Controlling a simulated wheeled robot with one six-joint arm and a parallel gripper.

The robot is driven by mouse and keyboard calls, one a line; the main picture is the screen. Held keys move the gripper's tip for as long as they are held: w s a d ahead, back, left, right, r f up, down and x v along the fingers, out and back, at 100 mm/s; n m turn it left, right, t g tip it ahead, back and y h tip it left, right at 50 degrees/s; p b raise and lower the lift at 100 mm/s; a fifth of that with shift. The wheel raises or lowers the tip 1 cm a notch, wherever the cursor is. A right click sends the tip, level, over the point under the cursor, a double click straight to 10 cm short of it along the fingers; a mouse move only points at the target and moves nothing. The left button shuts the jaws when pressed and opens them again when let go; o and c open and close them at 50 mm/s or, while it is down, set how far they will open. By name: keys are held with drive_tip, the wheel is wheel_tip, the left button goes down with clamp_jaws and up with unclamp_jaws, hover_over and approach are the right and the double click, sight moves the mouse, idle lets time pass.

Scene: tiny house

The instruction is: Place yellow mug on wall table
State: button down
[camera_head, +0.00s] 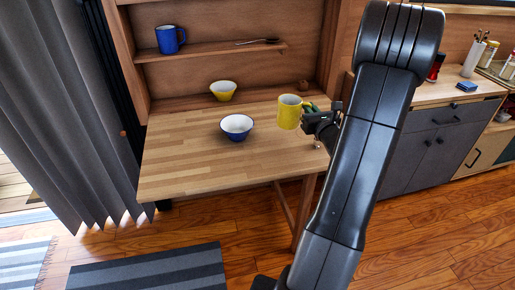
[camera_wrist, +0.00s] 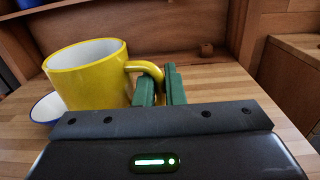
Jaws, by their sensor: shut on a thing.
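The yellow mug (camera_head: 289,112) is upright with a white inside, at the right part of the wooden wall table (camera_head: 185,158). My gripper (camera_head: 308,110) reaches in from the right and is shut on the mug's handle. In the wrist view, the green fingers (camera_wrist: 160,88) pinch the handle of the mug (camera_wrist: 90,78), which fills the left. The table (camera_wrist: 215,82) shows behind and below. I cannot tell whether the mug's base touches the table or hangs just above it.
A white bowl with a blue outside (camera_head: 236,127) stands left of the mug. A yellow bowl (camera_head: 223,91) is at the back. A blue mug (camera_head: 170,39) and a dark spoon (camera_head: 258,41) are on the shelf above. The table's left and front areas are clear. A grey cabinet (camera_head: 440,140) stands right.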

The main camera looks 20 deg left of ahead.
sight(286, 102)
drive_tip(key=a+b, duration=0.1)
drive_tip(key=a, duration=0.1)
drive_tip(key=a+n+g+y+b, duration=0.1)
drive_tip(key=a+b, duration=0.1)
drive_tip(key=a, duration=0.1)
drive_tip(key=a+r+n+g+y+b, duration=0.1)
drive_tip(key=a, duration=0.1)
drive_tip(key=shift+s+a+b, duration=0.15)
drive_tip(key=shift+a+b, duration=0.2)
drive_tip(key=shift+a, duration=0.05)
wheel_tip(286, 102, down, 10)
drive_tip(key=shift+r+b, duration=0.2)
drive_tip(key=shift+b, duration=0.95)
drive_tip(key=shift+f, duration=0.2)
drive_tip(key=c, duration=1.5)
unclamp_jaws()
drive_tip(key=shift+r, duration=0.15)
drive_tip(key=shift+s, duration=0.1)
drive_tip(key=v, duration=1.2)
